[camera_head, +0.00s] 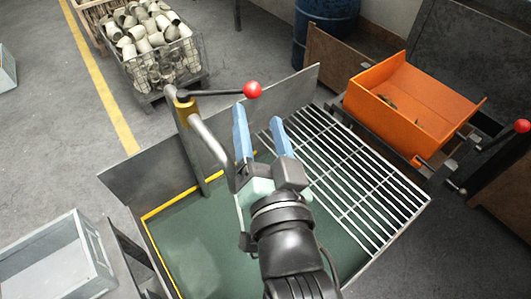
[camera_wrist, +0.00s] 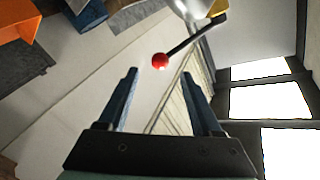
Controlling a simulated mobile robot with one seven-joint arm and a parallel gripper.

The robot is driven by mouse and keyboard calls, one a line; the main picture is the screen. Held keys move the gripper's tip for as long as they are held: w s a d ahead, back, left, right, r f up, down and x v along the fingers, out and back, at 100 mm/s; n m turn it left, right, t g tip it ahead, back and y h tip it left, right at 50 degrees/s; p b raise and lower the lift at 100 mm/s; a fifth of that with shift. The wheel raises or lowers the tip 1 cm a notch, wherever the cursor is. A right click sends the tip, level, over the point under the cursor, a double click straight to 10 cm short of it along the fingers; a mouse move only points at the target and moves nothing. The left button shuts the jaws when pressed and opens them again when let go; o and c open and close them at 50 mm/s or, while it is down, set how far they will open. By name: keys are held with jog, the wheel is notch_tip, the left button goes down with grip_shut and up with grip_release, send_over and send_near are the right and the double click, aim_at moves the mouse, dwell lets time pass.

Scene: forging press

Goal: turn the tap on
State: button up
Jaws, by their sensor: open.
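The tap is a grey bent pipe (camera_head: 212,140) with a brass valve body (camera_head: 185,105), standing over a green basin (camera_head: 190,235). Its black lever (camera_head: 215,94) runs right from the valve to a red ball knob (camera_head: 253,90). In the wrist view the red knob (camera_wrist: 160,60) shows just past the fingertips, centred between them, and the lever (camera_wrist: 195,36) slants up right to the brass part (camera_wrist: 217,8). My gripper (camera_head: 258,117) is open and empty, with blue fingers (camera_wrist: 160,74) pointing towards the knob. The knob looks apart from the fingers.
A metal grate (camera_head: 345,165) covers the basin's right side. An orange bin (camera_head: 415,105) and another red-knobbed lever (camera_head: 522,126) are at right. A wire crate (camera_head: 200,60) of metal parts stands behind, a grey box (camera_head: 60,262) at lower left. The tap's spout is close beside my gripper.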

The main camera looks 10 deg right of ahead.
jog(key=shift+s+a+p, duration=0.2)
jog(key=shift+s+p, duration=1.45)
jog(key=shift+s, duration=0.8)
